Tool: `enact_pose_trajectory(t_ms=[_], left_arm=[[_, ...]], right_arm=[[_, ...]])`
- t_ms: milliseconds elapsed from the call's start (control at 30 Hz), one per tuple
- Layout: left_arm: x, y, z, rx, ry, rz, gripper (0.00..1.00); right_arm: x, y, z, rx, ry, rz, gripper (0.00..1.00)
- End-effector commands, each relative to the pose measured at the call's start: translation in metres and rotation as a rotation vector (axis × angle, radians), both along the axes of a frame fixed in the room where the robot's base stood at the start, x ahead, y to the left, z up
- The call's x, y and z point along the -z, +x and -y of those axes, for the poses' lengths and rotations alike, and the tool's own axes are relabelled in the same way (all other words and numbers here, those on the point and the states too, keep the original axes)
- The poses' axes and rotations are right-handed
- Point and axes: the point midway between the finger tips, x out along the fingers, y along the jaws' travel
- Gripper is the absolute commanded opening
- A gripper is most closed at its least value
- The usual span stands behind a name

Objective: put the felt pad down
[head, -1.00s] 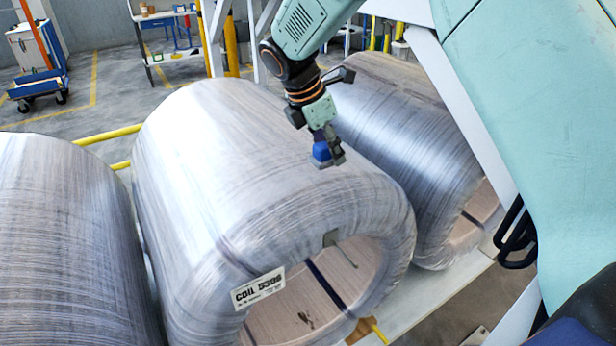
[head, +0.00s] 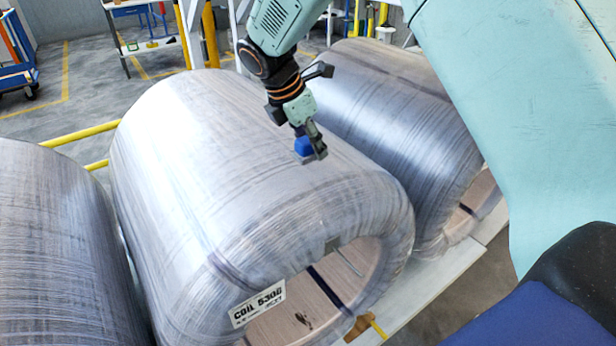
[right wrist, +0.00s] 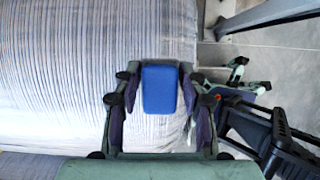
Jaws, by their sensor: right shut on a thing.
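My right gripper (head: 312,152) is shut on a blue block, the felt pad (head: 303,145). It holds the pad over the top of the middle wire coil (head: 210,150), towards the coil's near end. In the right wrist view the blue pad (right wrist: 160,88) sits between the two dark fingers of the right gripper (right wrist: 159,100), with the coil's grey winding (right wrist: 60,70) behind it. I cannot tell whether the pad touches the coil. The middle coil carries a white label (head: 257,303) on its near rim.
Another coil (head: 55,245) lies on the left, and a third (head: 385,110) lies close on the right. Yellow rails (head: 80,135) run behind the coils. A workbench (head: 150,45) and a blue cart (head: 18,75) stand farther back, with clear floor between.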

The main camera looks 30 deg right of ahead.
Motion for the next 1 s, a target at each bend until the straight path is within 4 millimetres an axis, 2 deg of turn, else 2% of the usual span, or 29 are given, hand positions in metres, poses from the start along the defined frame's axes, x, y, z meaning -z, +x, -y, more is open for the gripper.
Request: enact_pose_trajectory(t_ms=[33,133,367,533,967,1000], left_arm=[[0.002,0.0,0.0,0.0,0.0,-0.001,0.64],[0.005,0.0,0.0,0.0,0.0,-0.001,0.64],[0.008,0.0,0.0,0.0,0.0,-0.001,0.64],[0.011,0.0,0.0,0.0,0.0,-0.001,0.64],[0.01,0.0,0.0,0.0,0.0,-0.001,0.64],[0.01,0.0,0.0,0.0,0.0,-0.001,0.64]], right_arm=[[0.012,-0.002,0.0,0.001,0.0,-0.005,0.05],[0.031,-0.002,0.0,0.001,0.001,-0.004,0.05],[0.054,-0.001,0.0,0.001,0.001,-0.003,0.05],[0.078,0.0,0.001,0.0,0.002,-0.003,0.05],[0.084,0.002,0.0,0.001,0.001,-0.001,0.05],[0.084,0.002,0.0,0.002,0.001,0.001,0.45]])
